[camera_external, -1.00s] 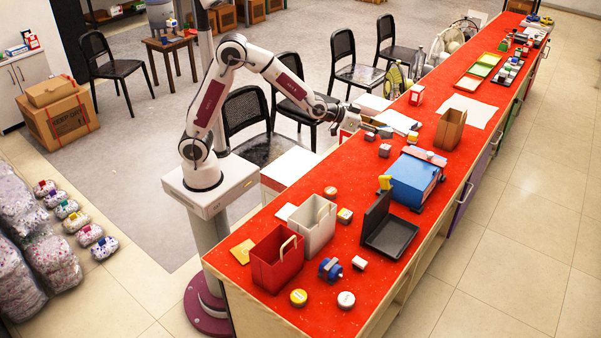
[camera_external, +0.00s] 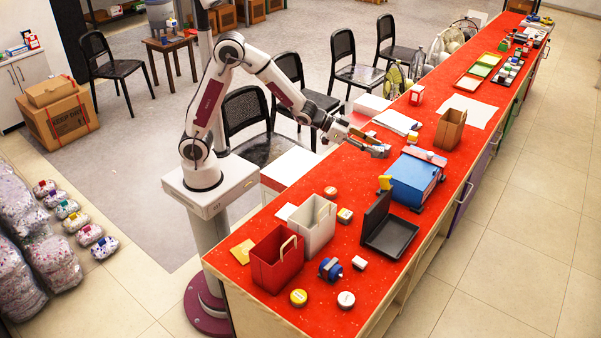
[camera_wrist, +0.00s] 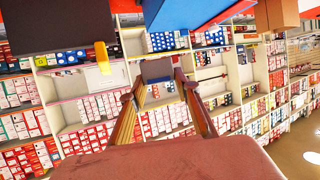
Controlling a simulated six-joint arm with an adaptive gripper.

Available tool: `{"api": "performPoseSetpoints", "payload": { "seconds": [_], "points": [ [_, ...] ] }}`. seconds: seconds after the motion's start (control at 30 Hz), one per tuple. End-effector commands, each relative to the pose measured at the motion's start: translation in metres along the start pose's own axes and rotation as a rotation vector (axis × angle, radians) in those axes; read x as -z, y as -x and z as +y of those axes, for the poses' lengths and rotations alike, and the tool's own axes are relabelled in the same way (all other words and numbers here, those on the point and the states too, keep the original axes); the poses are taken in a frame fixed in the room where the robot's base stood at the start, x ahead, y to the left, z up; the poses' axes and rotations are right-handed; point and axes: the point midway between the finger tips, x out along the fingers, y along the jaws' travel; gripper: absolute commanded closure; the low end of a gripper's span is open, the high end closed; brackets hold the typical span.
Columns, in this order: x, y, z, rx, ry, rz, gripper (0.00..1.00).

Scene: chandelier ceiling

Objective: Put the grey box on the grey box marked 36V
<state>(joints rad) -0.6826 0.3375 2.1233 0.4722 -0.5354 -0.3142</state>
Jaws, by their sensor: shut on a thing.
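My gripper (camera_external: 378,147) reaches over the red counter, left of the blue case. It is shut on a small grey box, which shows between the fingertips in the wrist view (camera_wrist: 157,69). In the outside view the held box blends with the fingers around the gripper's tip. The grey box marked 36V cannot be told apart; no marking is readable, and my gripper covers the spot where small grey boxes stood. I cannot tell whether the held box touches anything below.
A blue case (camera_external: 413,182) stands close to the right of my gripper, with a brown bag (camera_external: 450,129) behind. An open black case (camera_external: 391,237), a white bag (camera_external: 314,227) and a red bag (camera_external: 277,262) stand nearer. Red counter (camera_external: 345,180) lies bare left of the blue case.

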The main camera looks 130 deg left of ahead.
Motion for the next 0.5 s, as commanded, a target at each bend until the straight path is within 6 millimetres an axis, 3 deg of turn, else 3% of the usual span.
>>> {"api": "performPoseSetpoints", "payload": {
  "seconds": [0.17, 0.5],
  "points": [
    [-0.02, 0.007, 0.029, -0.101, -0.04, -0.003, 0.91],
    [-0.083, 0.035, 0.105, -0.351, -0.141, -0.005, 0.91]
  ]
}}
